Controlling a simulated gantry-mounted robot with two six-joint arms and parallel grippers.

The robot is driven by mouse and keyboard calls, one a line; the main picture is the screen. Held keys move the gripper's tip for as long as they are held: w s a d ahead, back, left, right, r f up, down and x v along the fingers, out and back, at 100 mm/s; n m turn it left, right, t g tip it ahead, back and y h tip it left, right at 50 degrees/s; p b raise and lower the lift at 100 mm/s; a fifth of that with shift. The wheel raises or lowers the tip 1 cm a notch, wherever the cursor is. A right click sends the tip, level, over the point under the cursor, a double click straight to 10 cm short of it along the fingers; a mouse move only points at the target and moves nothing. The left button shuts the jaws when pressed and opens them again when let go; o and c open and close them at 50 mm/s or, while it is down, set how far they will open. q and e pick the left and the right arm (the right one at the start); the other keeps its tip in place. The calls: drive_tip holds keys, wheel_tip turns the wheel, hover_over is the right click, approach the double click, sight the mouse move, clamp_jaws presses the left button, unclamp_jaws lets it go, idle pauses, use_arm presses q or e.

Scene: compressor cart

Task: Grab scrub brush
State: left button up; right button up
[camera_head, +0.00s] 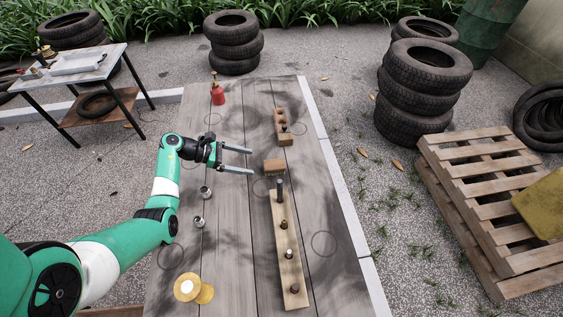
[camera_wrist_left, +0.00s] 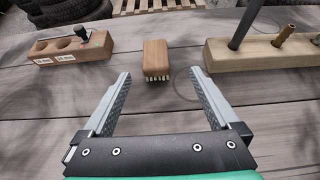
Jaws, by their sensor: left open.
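The scrub brush (camera_head: 274,167) is a small wooden block lying on the grey plank table (camera_head: 226,262). In the left wrist view the brush (camera_wrist_left: 156,57) shows a brown wooden top with pale bristles pointing down. My left gripper (camera_head: 252,160) is open and empty, its two fingers pointing toward the brush. In the left wrist view the brush lies beyond the fingertips (camera_wrist_left: 160,75), between their lines and apart from them. My right gripper is not in view.
A holed wooden block (camera_head: 283,128) lies behind the brush, and a long pegged board (camera_head: 288,255) lies in front of it.

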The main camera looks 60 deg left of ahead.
sight(273, 164)
use_arm(q)
drive_tip(key=b+x, duration=0.1)
drive_tip(key=x, duration=0.5)
drive_tip(key=shift+r+b, duration=0.1)
drive_tip(key=shift+b, duration=0.2)
drive_tip(key=b+x, duration=0.2)
drive_tip(key=x, duration=0.1)
drive_tip(key=a+x, duration=0.1)
drive_tip(key=shift+w+d+f+b, duration=0.15)
drive_tip(key=shift+w+f+b, duration=0.15)
drive_tip(key=shift+w+b, duration=0.1)
drive_tip(key=shift+w+d, duration=0.15)
drive_tip(key=shift+w, duration=0.15)
drive_tip(key=c, duration=1.5)
